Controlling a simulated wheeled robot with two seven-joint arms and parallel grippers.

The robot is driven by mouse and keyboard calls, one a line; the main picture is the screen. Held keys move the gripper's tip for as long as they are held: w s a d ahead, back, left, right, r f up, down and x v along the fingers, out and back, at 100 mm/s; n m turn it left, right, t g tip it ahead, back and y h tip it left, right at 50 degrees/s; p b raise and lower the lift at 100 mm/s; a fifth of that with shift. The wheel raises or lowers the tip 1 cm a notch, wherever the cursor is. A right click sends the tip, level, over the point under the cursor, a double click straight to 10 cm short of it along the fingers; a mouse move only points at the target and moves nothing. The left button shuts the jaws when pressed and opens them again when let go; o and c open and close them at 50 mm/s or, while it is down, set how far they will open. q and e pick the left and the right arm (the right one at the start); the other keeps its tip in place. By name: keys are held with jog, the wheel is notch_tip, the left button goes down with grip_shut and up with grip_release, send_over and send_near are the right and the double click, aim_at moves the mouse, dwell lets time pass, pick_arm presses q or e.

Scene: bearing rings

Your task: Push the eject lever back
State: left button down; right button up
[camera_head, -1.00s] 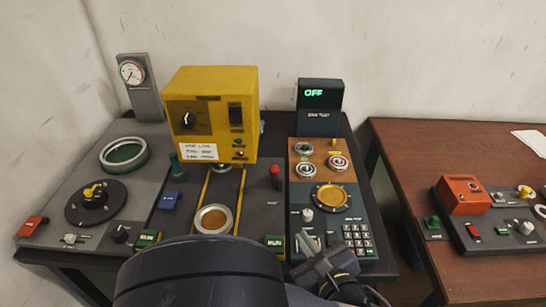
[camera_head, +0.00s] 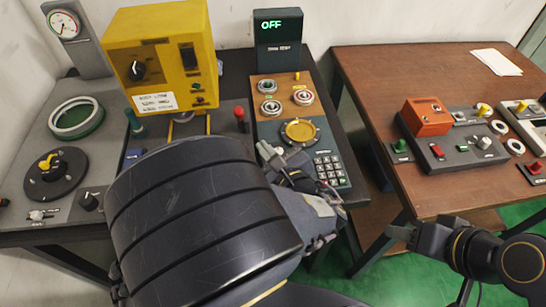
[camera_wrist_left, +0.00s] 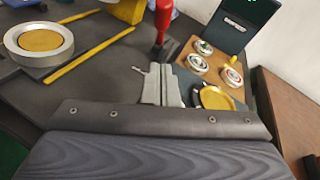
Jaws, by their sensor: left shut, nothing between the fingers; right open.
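A lever with a red handle (camera_head: 240,115) stands on the dark bench panel, right of the yellow machine; its label is too small to read. It also shows in the left wrist view (camera_wrist_left: 164,18), upright on a small dark base. My left gripper (camera_head: 266,151) is shut and empty, in front of the lever and to its right in the head view. In the left wrist view its closed fingers (camera_wrist_left: 160,86) point toward the lever's base; I cannot tell whether they touch. My right gripper (camera_head: 393,236) is open and empty, low by the brown table's front.
The yellow machine (camera_head: 160,50) stands behind and left of the lever. An amber dish (camera_head: 300,132) and a keypad (camera_head: 328,170) lie close to my left gripper. A display (camera_head: 280,28) reads OFF. My left arm hides the bench's front middle.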

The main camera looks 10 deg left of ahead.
pick_arm(q)
jog(key=w+a, duration=0.2)
jog(key=w, duration=0.1)
jog(key=w+a, duration=0.1)
jog(key=shift+w+a+r, duration=0.25)
jog(key=shift+a, duration=0.15)
jog(key=shift+w+a+r, duration=0.35)
jog(key=shift+w+a, duration=0.05)
jog(key=shift+a, duration=0.05)
jog(key=shift+w+r+g+p, duration=0.15)
jog(key=shift+r+g+p, duration=0.25)
jog(key=shift+p, duration=0.75)
notch_tip(320, 180, up, 4)
jog(key=m+g+h+p, duration=0.15)
jog(key=g+p, duration=0.25)
jog(key=p, duration=1)
send_over(243, 117)
jog(key=w, duration=0.3)
jog(key=w+h+p, duration=0.1)
jog(key=w, duration=0.1)
jog(key=shift+w+a+r+g, duration=0.15)
jog(key=shift+w+a+g, duration=0.05)
jog(key=shift+g, duration=0.2)
